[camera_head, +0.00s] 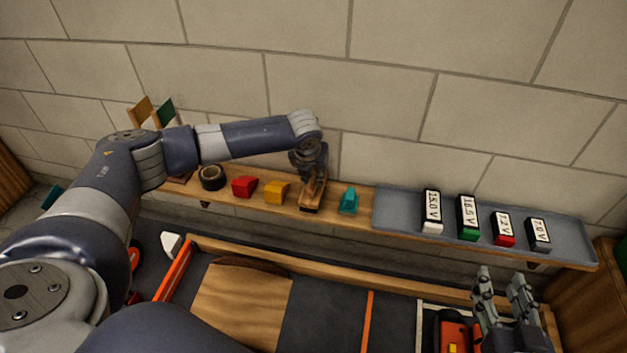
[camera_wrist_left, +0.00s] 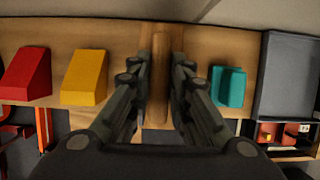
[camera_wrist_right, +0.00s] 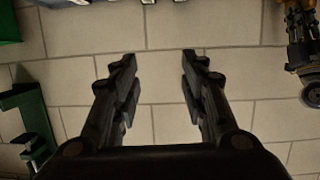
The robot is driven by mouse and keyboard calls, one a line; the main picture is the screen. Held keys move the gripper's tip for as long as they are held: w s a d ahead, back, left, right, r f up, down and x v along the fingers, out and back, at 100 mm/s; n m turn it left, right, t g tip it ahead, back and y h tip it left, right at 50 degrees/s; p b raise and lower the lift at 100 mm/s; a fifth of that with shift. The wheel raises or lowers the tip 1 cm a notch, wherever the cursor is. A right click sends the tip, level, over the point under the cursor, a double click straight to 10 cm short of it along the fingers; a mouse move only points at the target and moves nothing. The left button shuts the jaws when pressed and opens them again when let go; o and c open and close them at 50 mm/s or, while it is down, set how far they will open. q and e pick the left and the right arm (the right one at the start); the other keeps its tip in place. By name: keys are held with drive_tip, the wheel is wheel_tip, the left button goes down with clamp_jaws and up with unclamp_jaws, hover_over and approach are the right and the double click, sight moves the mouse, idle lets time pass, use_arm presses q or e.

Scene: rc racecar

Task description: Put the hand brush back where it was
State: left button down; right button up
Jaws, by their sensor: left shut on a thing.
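The hand brush (camera_head: 312,192) has a wooden handle and a dark lower edge. It is at the wall shelf (camera_head: 335,206), between the yellow block and the teal block. My left gripper (camera_head: 313,172) is shut on its handle from above. In the left wrist view the handle (camera_wrist_left: 160,75) stands between the two fingers (camera_wrist_left: 159,85). I cannot tell whether the brush touches the shelf. My right gripper (camera_head: 507,290) is open and empty at the lower right, and its spread fingers show in the right wrist view (camera_wrist_right: 159,75).
On the shelf stand a black tape roll (camera_head: 212,177), a red block (camera_head: 244,186), a yellow block (camera_head: 277,191) and a teal block (camera_head: 349,200). A grey tray (camera_head: 400,212) at right holds several voltage-labelled blocks. A wooden-edged track area (camera_head: 335,275) lies below.

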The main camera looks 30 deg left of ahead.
use_arm(q)
drive_tip(key=shift+f, duration=0.8)
use_arm(e)
drive_tip(key=r, duration=0.1)
drive_tip(key=r+t, duration=0.1)
drive_tip(key=w+r+t, duration=0.1)
drive_tip(key=shift+a+r+y, duration=0.35)
drive_tip(key=shift+a+y, duration=0.05)
drive_tip(key=shift+f, duration=0.1)
use_arm(q)
drive_tip(key=c, duration=1.5)
unclamp_jaws()
use_arm(e)
drive_tip(key=shift+f, duration=0.1)
